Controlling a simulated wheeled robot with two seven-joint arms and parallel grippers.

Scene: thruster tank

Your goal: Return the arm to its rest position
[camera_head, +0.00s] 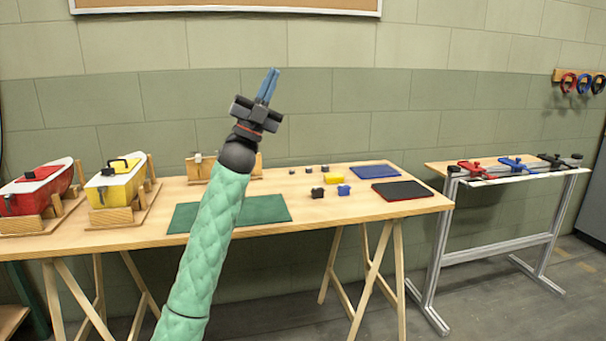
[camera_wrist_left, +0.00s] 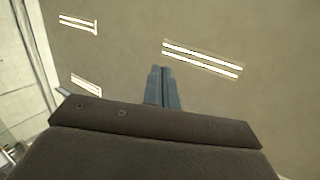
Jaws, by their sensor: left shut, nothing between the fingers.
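My left arm, in a green quilted sleeve, rises from the bottom of the head view. My left gripper (camera_head: 268,84) points up in front of the wall, above the level of the table. Its blue fingers are together with nothing between them. In the left wrist view the closed fingers (camera_wrist_left: 162,88) point at the ceiling, where light strips show. My right gripper does not show in either view.
The wooden table (camera_head: 330,208) holds a red boat (camera_head: 38,190) and a yellow boat (camera_head: 115,186) on stands, a green mat (camera_head: 265,209), a blue mat (camera_head: 375,172), a black mat (camera_head: 402,191) and several small blocks. A second table (camera_head: 440,170) with clamps stands right.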

